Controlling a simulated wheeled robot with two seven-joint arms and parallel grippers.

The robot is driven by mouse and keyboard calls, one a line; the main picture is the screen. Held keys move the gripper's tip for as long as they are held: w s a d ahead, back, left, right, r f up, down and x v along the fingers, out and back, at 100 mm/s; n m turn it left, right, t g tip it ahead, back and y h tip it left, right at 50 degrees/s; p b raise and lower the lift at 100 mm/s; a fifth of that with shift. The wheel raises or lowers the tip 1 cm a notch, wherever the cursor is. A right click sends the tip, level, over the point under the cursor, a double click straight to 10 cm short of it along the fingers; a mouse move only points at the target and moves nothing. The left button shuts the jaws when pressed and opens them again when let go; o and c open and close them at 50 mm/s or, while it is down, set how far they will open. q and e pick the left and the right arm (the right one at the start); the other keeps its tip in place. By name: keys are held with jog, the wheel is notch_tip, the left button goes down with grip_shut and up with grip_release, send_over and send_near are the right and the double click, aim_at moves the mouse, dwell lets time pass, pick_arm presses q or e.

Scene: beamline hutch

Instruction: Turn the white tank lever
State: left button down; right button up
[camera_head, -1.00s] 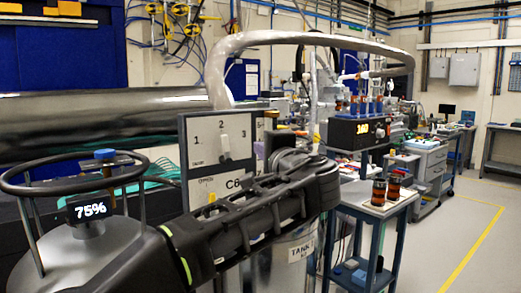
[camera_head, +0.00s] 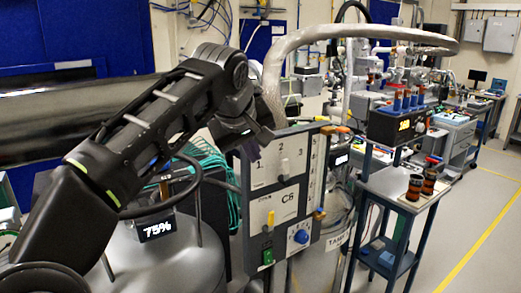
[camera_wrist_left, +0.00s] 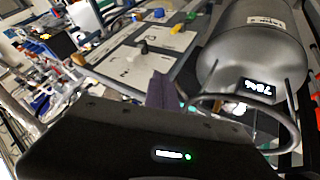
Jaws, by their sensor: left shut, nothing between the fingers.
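My left gripper (camera_head: 251,148) is shut and empty, hanging beside the panel's upper left edge. It appears apart from the lever, though depth is hard to judge. In the left wrist view the purple-grey fingers (camera_wrist_left: 160,91) show in front of the panel face (camera_wrist_left: 118,66); I cannot surely pick out the lever there. My right gripper is out of view.
The panel also carries a yellow lever (camera_head: 270,221), a blue knob (camera_head: 300,236) and a green switch (camera_head: 267,257). A thick pipe (camera_head: 275,75) arches above. A blue cart (camera_head: 388,190) stands right; floor beyond is clear.

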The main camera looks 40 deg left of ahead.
pick_arm(q)
jog(key=shift+n, duration=0.6)
jog(key=x, duration=0.3)
jog(key=p+x, duration=0.1)
jog(key=x, duration=0.2)
jog(key=d+x, duration=0.1)
jog(key=x, duration=0.3)
jog(key=shift+w+f, duration=0.15)
jog(key=shift+w+d+r+p, duration=0.2)
jog(key=shift+w+p, duration=0.25)
jog(key=shift+w, duration=0.15)
jog(key=shift+w+d+r+p, duration=0.15)
jog(key=shift+w+d+p, duration=0.1)
jog(key=shift+w+p, duration=0.3)
jog(key=shift+w+d, duration=0.2)
jog(key=shift+w, duration=0.5)
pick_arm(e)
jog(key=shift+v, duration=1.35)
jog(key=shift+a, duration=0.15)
